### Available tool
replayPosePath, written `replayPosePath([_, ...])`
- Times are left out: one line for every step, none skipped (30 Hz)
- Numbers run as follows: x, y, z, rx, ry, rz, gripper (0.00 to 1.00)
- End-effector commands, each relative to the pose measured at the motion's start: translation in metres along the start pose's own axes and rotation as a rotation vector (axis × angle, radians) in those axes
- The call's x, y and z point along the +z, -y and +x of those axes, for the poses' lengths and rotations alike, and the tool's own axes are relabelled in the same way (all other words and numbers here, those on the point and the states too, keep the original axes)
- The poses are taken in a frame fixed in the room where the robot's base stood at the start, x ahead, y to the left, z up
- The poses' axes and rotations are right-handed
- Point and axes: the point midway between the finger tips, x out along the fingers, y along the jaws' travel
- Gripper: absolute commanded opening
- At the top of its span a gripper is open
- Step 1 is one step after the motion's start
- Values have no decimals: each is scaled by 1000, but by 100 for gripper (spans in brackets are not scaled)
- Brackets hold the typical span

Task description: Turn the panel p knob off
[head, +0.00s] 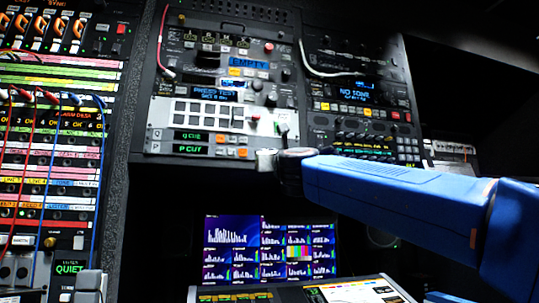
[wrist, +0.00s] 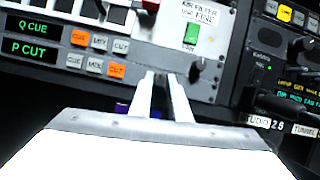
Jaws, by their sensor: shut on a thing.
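Panel P is the lower strip with the green "P CUT" display (wrist: 31,48) and a row of grey and orange buttons, directly below the "Q CUE" strip (wrist: 40,28). The panel p knob (wrist: 161,81) sits right of these buttons and is mostly hidden by my fingers; its pointer direction cannot be read. My gripper (wrist: 163,76) is shut on it, one finger on each side. In the head view my gripper (head: 267,158) reaches the right end of the panel P strip (head: 191,149) from the right, hiding the knob.
Another black knob (wrist: 198,70) stands close right of my fingers, below a lit green switch (wrist: 191,33). A multi-view monitor (head: 270,250) glows below the rack. A patch bay with cables (head: 47,150) fills the left.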

Motion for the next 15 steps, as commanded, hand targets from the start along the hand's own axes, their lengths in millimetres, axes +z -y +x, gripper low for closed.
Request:
replayPosePath([1, 3, 0, 14, 2, -42, 0])
replayPosePath([1, 3, 0, 25, 3, -68, 0])
replayPosePath([1, 3, 0, 41, 3, -104, 0])
replayPosePath([1, 3, 0, 51, 4, -130, 0])
replayPosePath([1, 4, 0, 63, 4, -157, 0])
replayPosePath([1, 4, 0, 76, 5, -190, 0])
replayPosePath([1, 4, 0, 86, 5, -212, 0])
replayPosePath([0, 4, 0, 94, 5, -232, 0])
replayPosePath([0, 4, 0, 105, 5, -254, 0])
replayPosePath([0, 4, 0, 111, 5, -269, 0])
replayPosePath([0, 4, 0, 117, 5, -284, 0])
replayPosePath([0, 4, 0, 124, 6, -301, 0])
replayPosePath([0, 4, 0, 128, 6, -312, 0])
replayPosePath([0, 4, 0, 133, 6, -323, 0])
replayPosePath([0, 4, 0, 140, 8, -337, 0])
